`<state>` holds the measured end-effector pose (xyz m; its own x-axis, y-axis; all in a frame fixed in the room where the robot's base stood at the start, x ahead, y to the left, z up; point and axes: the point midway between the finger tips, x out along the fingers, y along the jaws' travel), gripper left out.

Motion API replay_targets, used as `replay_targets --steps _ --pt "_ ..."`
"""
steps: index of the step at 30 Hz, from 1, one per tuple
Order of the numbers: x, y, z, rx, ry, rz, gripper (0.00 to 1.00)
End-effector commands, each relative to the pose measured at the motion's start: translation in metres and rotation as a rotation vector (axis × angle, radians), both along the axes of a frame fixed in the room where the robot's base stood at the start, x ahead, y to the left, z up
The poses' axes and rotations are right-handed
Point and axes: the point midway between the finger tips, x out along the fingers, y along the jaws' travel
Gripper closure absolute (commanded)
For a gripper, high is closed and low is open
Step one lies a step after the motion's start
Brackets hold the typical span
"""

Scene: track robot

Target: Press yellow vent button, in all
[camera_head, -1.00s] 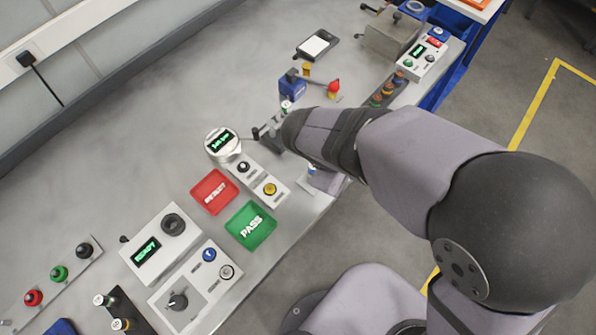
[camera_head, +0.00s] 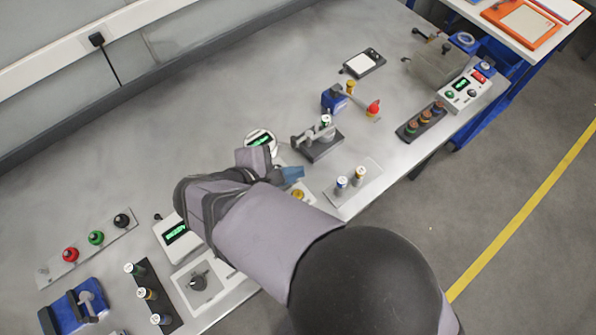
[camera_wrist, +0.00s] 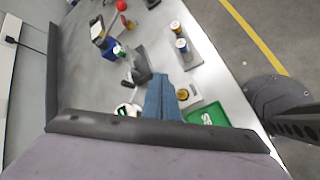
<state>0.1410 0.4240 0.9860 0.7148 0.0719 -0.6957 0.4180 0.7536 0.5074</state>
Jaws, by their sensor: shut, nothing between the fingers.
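The yellow button (camera_head: 299,194) sits on a small pale panel near the front edge of the bench, partly covered by my arm in the head view. It also shows in the wrist view (camera_wrist: 183,94), just right of my fingers. My gripper (camera_head: 293,173) has blue fingers that are shut and empty. In the head view the fingertips are just above and left of the button, apart from it in the picture.
A round display (camera_head: 262,140) stands behind my gripper. A grey fixture (camera_head: 318,140) and a plate with two small cylinders (camera_head: 352,180) are close by on the right. The green PASS tray (camera_wrist: 207,117) is beside the button in the wrist view.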

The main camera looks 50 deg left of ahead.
Motion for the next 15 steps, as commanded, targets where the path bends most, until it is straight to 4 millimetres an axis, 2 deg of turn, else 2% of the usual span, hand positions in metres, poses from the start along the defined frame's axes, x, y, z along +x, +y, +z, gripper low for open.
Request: replay_targets --steps 8,15 --pt "0.000 0.000 -0.002 0.001 0.001 -0.002 1.00" --pt "0.001 0.000 -0.016 0.000 0.001 -0.002 1.00"
